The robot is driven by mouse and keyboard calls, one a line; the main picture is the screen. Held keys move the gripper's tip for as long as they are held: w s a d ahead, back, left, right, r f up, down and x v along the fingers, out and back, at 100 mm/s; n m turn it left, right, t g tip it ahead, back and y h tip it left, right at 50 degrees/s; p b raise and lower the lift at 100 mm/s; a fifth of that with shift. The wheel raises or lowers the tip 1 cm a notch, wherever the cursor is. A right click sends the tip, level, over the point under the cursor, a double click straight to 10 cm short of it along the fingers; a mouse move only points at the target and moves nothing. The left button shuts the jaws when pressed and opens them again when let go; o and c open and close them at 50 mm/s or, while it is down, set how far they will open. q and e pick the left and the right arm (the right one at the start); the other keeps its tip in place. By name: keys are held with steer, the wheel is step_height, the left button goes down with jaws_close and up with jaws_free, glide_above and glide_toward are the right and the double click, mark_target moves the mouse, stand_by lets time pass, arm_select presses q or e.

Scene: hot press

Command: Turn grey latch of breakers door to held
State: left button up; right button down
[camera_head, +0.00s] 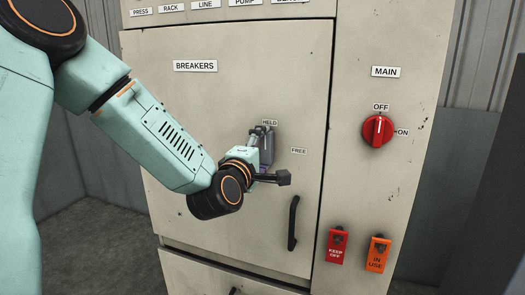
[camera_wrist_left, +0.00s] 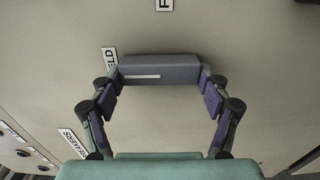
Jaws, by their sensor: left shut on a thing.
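The grey latch (camera_head: 269,143) is on the beige breakers door (camera_head: 190,110). It stands roughly upright just under the HELD label (camera_head: 270,123), with the FREE label (camera_head: 299,151) off to its right. My left gripper (camera_head: 264,158) is at the latch and partly hides it. In the left wrist view the latch is a grey bar (camera_wrist_left: 160,69) with a white line, lying between the two purple-padded fingers (camera_wrist_left: 160,96). The fingers are shut on its two ends. The HELD label is beside the left end of the bar there. My right gripper is not in view.
A black door handle (camera_head: 293,223) is below and right of the latch. A red MAIN knob (camera_head: 378,131) is on the panel to the right. Red KEEP OFF (camera_head: 337,247) and orange IN USE (camera_head: 378,254) tags hang below it.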

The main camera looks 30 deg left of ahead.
arm_select(q)
steer(key=o, duration=1.1)
steer(key=shift+o, duration=0.2)
steer(key=shift+s, duration=0.1)
steer(key=v, duration=0.7)
steer(key=shift+s, duration=0.2)
steer(key=shift+x, duration=3.9)
steer(key=shift+d, duration=0.1)
steer(key=shift+s, duration=0.15)
